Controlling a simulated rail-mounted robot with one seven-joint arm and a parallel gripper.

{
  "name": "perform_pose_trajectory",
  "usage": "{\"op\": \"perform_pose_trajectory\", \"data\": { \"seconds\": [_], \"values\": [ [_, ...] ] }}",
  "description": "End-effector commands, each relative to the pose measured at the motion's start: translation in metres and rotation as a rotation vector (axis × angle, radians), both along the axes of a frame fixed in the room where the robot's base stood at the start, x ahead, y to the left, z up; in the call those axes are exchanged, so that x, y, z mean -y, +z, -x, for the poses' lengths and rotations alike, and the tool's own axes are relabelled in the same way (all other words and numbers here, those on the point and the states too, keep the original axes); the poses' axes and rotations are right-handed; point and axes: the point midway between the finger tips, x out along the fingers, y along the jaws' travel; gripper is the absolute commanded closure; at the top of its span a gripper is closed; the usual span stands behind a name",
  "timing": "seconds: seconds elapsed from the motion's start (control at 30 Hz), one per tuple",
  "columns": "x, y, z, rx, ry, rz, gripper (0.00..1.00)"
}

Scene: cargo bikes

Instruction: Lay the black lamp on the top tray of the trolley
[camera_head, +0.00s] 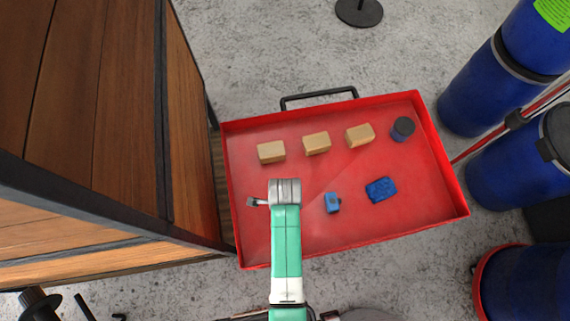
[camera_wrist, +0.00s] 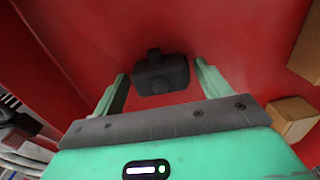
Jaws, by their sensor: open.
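The black lamp (camera_wrist: 166,76) lies on the red tray floor in the wrist view, a small dark boxy body with a round knob. My gripper (camera_wrist: 160,70) is open, with one green finger on each side of the lamp and a visible gap on both sides. The red top tray (camera_head: 345,180) of the trolley shows whole in the head view. There my arm comes in from the bottom over the tray's left half. A small dark grey piece beside my wrist is too small to identify, so I cannot tell the lamp there.
On the tray stand three tan blocks (camera_head: 317,143), a dark round-topped item (camera_head: 403,128), a blue sponge-like block (camera_head: 381,189) and a small blue item (camera_head: 332,203). A wooden cabinet (camera_head: 110,110) is close at left. Blue barrels (camera_head: 489,88) stand at right.

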Motion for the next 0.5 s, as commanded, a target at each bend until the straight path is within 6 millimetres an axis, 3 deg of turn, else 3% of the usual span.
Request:
{"op": "perform_pose_trajectory", "data": {
  "seconds": [0.3, 0.5],
  "values": [
    [0.0, 0.077, -0.002, 0.006, 0.0, 0.0, 0.24],
    [0.0, 0.11, -0.001, 0.003, 0.0, 0.0, 0.24]
  ]
}}
